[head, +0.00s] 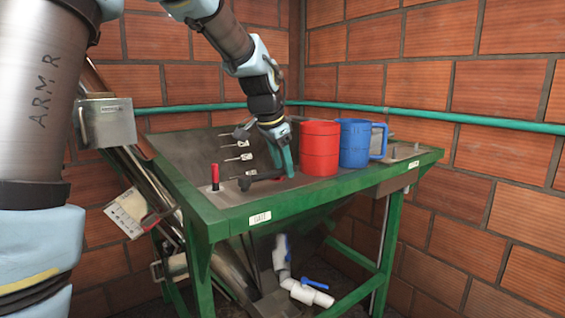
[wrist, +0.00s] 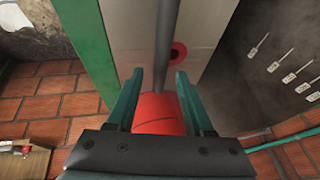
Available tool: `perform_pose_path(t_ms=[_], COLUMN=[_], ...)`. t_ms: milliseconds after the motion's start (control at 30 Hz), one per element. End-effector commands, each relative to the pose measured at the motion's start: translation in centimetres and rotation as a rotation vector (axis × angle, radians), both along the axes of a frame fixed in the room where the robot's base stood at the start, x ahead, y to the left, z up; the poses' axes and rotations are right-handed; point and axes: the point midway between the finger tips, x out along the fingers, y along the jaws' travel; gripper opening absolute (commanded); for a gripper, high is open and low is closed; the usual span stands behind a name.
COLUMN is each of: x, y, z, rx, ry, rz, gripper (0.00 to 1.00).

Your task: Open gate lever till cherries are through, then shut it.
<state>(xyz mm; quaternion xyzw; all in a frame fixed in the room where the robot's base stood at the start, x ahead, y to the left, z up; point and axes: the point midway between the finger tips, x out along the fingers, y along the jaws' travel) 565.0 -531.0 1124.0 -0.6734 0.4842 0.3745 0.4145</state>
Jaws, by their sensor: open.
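The gate lever shows in the head view as a dark bar (head: 262,176) lying along the near edge of the hopper (head: 180,152). In the wrist view its grey rod (wrist: 164,45) runs away from me and ends in a red grip (wrist: 158,115). My gripper (head: 286,163) points down at this grip. In the wrist view its two teal fingers (wrist: 157,100) are open, one on each side of the red grip, with a gap at least on the right. No cherries can be made out in either view.
A red mug (head: 320,148) stands close right of my gripper, with a blue mug (head: 356,143) beyond it. An upright red handle (head: 215,172) stands at the near left corner; it also shows in the wrist view (wrist: 178,54). Several small tags (head: 238,157) line the hopper wall.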

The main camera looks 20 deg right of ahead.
Motion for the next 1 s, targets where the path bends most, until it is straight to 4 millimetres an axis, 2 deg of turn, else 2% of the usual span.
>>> perform_pose_path(t_ms=[233, 667, 1000], x=[0.00, -0.01, -0.01], y=[0.00, 0.00, 0.00], z=[-0.06, -0.04, -0.03], rx=[0.000, 0.000, 0.001], ry=[0.000, 0.000, 0.001], rz=[0.000, 0.000, 0.000], gripper=[0.50, 0.01, 0.00])
